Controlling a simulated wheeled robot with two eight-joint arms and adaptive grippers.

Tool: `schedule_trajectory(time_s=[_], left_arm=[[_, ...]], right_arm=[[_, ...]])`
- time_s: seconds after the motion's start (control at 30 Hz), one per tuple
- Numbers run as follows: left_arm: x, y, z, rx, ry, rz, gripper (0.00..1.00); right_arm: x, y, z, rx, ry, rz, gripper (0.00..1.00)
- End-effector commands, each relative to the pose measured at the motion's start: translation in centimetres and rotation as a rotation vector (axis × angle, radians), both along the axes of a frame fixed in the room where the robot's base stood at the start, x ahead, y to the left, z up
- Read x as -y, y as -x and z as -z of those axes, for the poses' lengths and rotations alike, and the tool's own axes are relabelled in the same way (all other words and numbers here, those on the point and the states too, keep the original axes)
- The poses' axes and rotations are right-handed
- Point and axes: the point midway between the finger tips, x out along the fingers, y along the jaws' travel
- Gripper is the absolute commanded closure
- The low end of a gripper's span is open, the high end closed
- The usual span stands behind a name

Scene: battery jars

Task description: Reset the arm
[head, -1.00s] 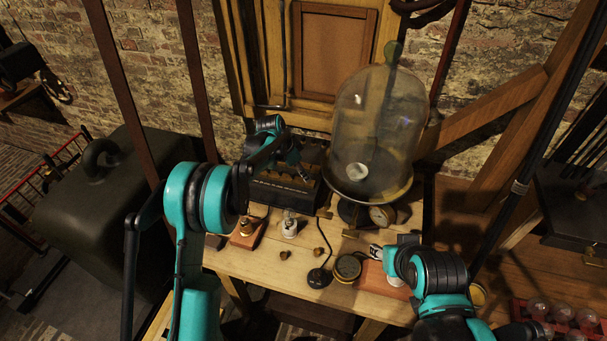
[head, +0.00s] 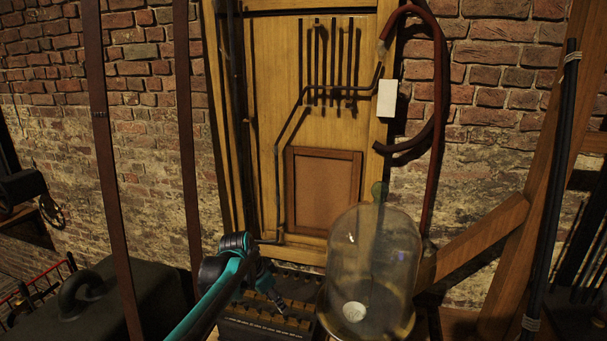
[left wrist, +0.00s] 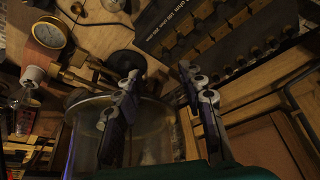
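My left arm comes in at the bottom of the head view. Its gripper (head: 275,296) hangs over the black battery box, left of the glass dome. In the left wrist view my left gripper (left wrist: 160,75) has its two fingers spread well apart, with nothing between them. My right arm and gripper are outside both current views.
The black battery box (head: 262,322) with a row of terminals is close to my left gripper. A glass dome (head: 372,265) stands just right of it. A wooden wall panel (head: 330,70) rises behind. The left wrist view also shows a brass gauge (left wrist: 49,33).

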Motion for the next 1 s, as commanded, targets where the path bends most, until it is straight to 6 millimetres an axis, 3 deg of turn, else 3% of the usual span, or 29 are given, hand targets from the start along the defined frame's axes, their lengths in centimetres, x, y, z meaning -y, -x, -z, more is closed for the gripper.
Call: schedule_trajectory(time_s=[0.03,0.3,0.47,0.6,0.8,1.0], left_arm=[[-0.7,2.0,-0.5,0.007,-0.001,-0.051,0.60],[-4.2,12.3,-2.1,0.058,0.008,-0.357,0.60],[-6.0,18.6,-0.9,0.099,0.029,-0.526,0.60],[-7.5,23.8,1.5,0.138,0.058,-0.667,0.60],[-8.9,28.6,5.0,0.186,0.100,-0.812,0.60],[-9.4,30.2,6.5,0.205,0.120,-0.867,0.60]], right_arm=[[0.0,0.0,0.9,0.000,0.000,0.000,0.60],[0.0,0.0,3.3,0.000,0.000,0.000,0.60],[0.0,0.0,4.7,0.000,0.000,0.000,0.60],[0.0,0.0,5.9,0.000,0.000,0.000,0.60],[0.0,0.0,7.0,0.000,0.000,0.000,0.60],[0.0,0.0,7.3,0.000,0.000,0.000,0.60]])
